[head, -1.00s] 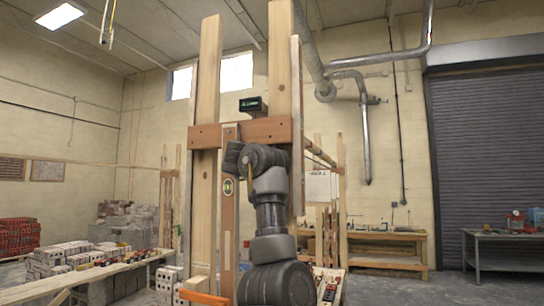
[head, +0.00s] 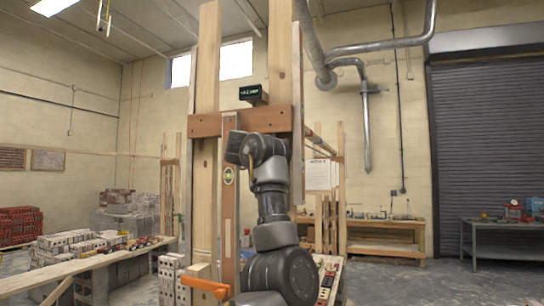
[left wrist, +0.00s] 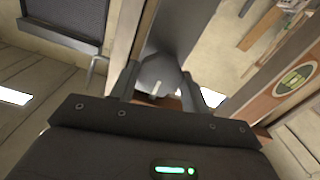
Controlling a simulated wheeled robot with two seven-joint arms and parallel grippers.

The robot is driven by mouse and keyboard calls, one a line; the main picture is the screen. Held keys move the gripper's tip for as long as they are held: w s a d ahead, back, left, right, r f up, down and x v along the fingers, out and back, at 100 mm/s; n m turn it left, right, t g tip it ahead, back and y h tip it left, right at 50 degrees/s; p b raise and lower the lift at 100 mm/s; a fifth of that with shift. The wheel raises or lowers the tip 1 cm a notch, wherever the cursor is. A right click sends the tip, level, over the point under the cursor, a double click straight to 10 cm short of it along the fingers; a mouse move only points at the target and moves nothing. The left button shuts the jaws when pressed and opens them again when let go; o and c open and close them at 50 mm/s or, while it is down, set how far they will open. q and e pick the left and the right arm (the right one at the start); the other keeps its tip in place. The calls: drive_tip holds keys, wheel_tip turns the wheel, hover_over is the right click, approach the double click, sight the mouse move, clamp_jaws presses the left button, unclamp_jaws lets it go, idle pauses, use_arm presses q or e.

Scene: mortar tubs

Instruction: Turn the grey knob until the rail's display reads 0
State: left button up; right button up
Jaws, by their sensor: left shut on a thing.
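The reddish-brown wooden rail (head: 205,125) spans two tall pale posts in the head view. Its small black display (head: 250,93), with green characters too small to read surely, sits on top. My left arm rises in front of the rail, and its gripper end is near the rail's middle; the fingers are hidden there. In the left wrist view, my left gripper (left wrist: 158,88) is shut on the grey knob (left wrist: 160,68), with a finger on either side. A pale mark shows on the knob. My right gripper is in neither view.
A wooden level with a green vial (head: 228,176) stands upright beside my arm, and it also shows in the left wrist view (left wrist: 298,80). An orange bar (head: 205,286) lies low in front. A plank with bricks (head: 85,268) is at left, a workbench (head: 388,237) behind at right.

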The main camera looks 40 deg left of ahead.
use_arm(q)
drive_tip(key=n+b, duration=0.3)
drive_tip(key=n, duration=1.5)
drive_tip(key=shift+b, duration=0.3)
drive_tip(key=shift+f+n, duration=0.1)
drive_tip(key=shift+n, duration=0.3)
drive_tip(key=o, duration=1)
drive_tip(key=shift+a, duration=0.1)
